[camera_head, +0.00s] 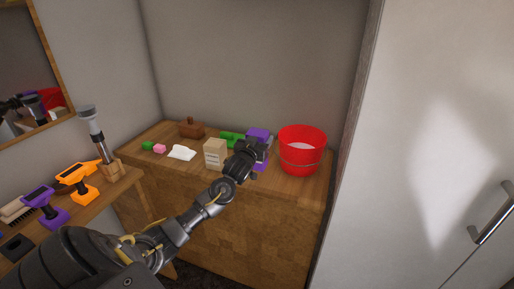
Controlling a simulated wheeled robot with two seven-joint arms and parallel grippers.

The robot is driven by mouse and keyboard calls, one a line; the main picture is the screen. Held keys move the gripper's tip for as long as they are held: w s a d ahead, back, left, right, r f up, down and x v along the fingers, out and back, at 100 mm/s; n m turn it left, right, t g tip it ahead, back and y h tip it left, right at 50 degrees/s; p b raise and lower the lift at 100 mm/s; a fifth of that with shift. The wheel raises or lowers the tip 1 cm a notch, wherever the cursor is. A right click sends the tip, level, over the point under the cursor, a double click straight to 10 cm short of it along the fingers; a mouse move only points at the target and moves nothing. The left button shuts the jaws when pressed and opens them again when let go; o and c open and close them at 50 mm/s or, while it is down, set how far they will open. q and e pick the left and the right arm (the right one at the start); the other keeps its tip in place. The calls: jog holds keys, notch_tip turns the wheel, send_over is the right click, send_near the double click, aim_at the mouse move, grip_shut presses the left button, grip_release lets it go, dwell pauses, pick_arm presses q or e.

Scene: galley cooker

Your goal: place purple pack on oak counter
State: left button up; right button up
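A purple pack (259,133) stands at the back wooden counter (288,185), left of the red bucket. My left gripper (256,150) is at the pack, in front of its middle, with purple showing above and below the gripper. The fingertips are mostly hidden against the pack, so I cannot tell whether they are shut on it. I also cannot tell whether the pack touches the counter. My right gripper is not in view.
A red bucket (301,158), beige box (215,154), green item (230,138), white tissue (182,152) and brown wooden item (191,129) crowd this counter. A left wooden surface (95,205) holds orange (78,181) and purple (46,207) tools. A white cabinet (435,150) is at right.

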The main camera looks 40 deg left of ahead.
pick_arm(q)
jog(key=shift+w+a+f, duration=0.45)
jog(key=shift+f, duration=0.3)
jog(key=shift+w+a+f, duration=0.4)
jog(key=shift+w+f, duration=0.05)
jog(key=shift+f, duration=0.25)
notch_tip(320, 180, down, 4)
jog(key=shift+w+a+r+p, duration=0.15)
jog(key=shift+r+p, duration=0.05)
jog(key=shift+p, duration=0.5)
jog(key=shift+f, duration=0.1)
jog(key=o, duration=1.1)
jog(key=shift+c, duration=0.2)
